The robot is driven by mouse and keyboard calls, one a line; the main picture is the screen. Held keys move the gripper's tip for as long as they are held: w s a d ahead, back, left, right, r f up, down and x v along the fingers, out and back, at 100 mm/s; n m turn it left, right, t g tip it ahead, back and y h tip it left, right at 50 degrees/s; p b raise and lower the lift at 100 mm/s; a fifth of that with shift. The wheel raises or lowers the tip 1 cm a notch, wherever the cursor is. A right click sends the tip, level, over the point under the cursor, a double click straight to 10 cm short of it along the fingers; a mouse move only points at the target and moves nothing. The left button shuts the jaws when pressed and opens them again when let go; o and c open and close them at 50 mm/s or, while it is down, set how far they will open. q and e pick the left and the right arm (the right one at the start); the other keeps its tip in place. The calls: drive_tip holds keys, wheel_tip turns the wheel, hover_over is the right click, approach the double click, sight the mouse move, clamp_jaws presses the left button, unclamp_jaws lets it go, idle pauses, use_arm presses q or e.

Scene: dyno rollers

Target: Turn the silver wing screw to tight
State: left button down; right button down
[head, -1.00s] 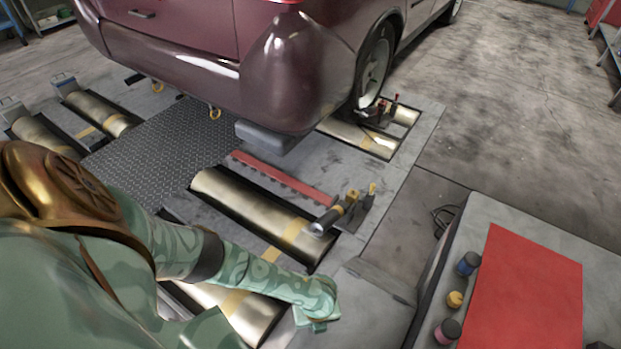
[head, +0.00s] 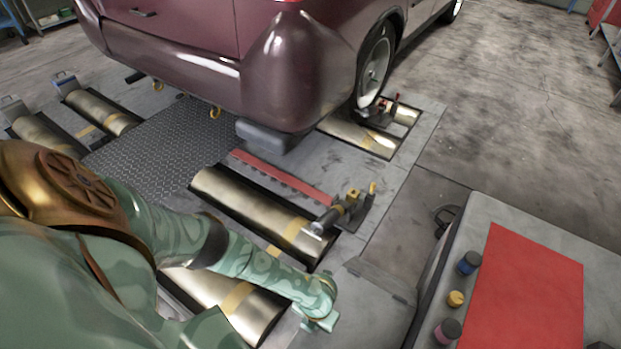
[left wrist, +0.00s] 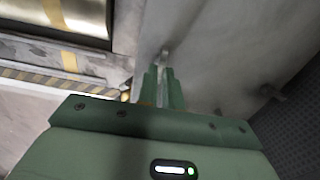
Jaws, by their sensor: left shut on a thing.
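My left gripper (left wrist: 160,70) shows in the left wrist view with its two green fingers close together. A small pale silver piece (left wrist: 165,53), which looks like the wing screw, shows at the fingertips against a grey surface. The fingers are shut on it; their tips hide part of it, and I cannot tell its turn angle. In the head view my left gripper (head: 320,322) reaches down beside the grey housing at the end of the near roller; the screw is hidden there. My right gripper is not in view.
Brass rollers (head: 255,210) with yellow bands lie in the floor frame. A clamp-like fitting (head: 345,208) stands at one roller's end. A maroon car (head: 200,60) is behind. A grey cabinet with a red mat (head: 525,290) and small jars stands at right.

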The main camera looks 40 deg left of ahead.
sight(317, 332)
use_arm(q)
drive_tip(key=shift+w+d+r+m, duration=0.2)
drive_tip(key=shift+w+d+m, duration=0.1)
drive_tip(key=shift+d, duration=0.35)
drive_tip(key=c, duration=1.6)
unclamp_jaws()
drive_tip(key=shift+o, duration=0.2)
drive_tip(key=shift+a, duration=0.1)
drive_tip(key=shift+s+a+f, duration=0.1)
drive_tip(key=shift+s+a, duration=0.05)
